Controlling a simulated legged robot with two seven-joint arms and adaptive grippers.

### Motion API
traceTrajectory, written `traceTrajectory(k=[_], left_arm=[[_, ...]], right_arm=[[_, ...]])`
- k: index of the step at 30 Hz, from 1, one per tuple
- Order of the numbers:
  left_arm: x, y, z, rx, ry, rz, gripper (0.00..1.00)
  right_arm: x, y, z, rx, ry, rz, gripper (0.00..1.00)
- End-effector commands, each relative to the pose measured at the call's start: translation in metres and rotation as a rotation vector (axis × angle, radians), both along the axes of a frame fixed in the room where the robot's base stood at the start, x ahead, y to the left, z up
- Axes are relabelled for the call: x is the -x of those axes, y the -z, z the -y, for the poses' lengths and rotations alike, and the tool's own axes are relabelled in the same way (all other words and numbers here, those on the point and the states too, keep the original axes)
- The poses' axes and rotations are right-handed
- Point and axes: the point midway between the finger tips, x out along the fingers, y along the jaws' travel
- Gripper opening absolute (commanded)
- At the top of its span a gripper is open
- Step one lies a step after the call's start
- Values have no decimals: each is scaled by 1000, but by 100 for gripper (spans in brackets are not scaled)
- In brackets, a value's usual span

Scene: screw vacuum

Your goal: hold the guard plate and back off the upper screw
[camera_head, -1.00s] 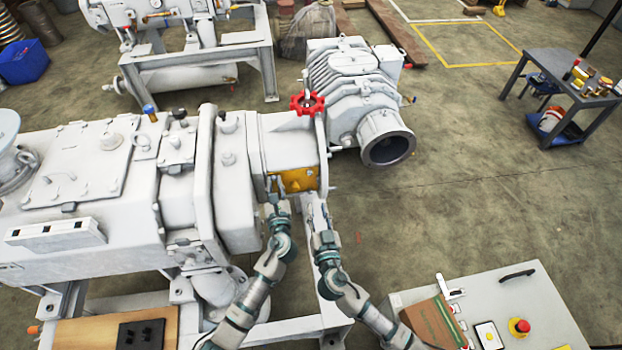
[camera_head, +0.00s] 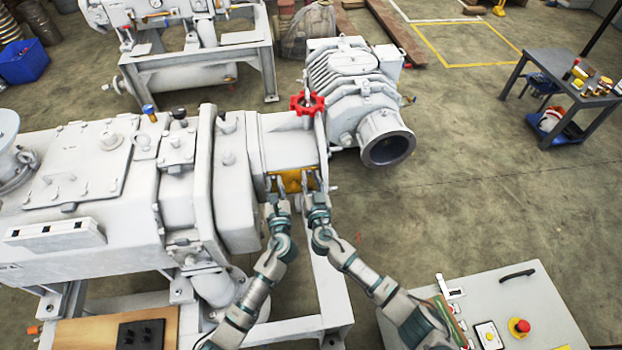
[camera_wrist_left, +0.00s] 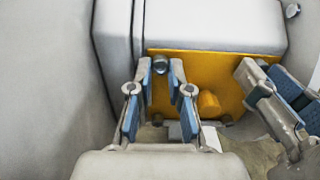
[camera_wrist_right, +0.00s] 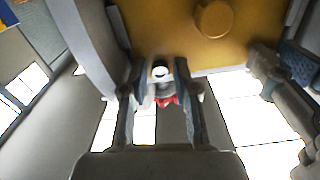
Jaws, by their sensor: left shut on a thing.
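The yellow guard plate (camera_head: 291,183) is on the side of the grey machine below the red handwheel. In the left wrist view the plate (camera_wrist_left: 205,70) has a round yellow knob (camera_wrist_left: 208,104). My left gripper (camera_wrist_left: 160,68) is shut on the upper screw (camera_wrist_left: 160,64) at the plate's upper left; the plate's corner is partly hidden behind its fingers. My right gripper (camera_head: 317,190) is at the plate's right end. In the right wrist view its fingers (camera_wrist_right: 162,75) stand apart around a small grey screw-like part (camera_wrist_right: 160,72) by the plate's edge; contact is unclear.
The red handwheel (camera_head: 307,103) is just above the plate. A grey control box (camera_head: 500,300) with a red button stands at the lower right. A wooden board (camera_head: 75,333) with a black block lies at the lower left. Open floor (camera_head: 460,200) lies to the right.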

Motion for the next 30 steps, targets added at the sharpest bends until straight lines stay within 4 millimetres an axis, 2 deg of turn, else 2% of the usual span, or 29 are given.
traceTrajectory(k=[2, 5, 6, 20, 30], left_arm=[[0, 1, 0, 0, 0, -1, 0], [0, 1, 0, 0, 0, -1, 0], [0, 1, 0, 0, 0, -1, 0], [0, 1, 0, 0, 0, -1, 0], [0, 1, 1, 0, 3, -2, 0]], right_arm=[[0, 0, 0, 0, 0, 0, 30], [0, 0, 0, 0, 0, 0, 5], [0, 0, 0, -1, 0, 0, 0], [2, -3, -7, 38, -10, 8, 0], [1, -2, -2, 245, -5, 55, 0]])
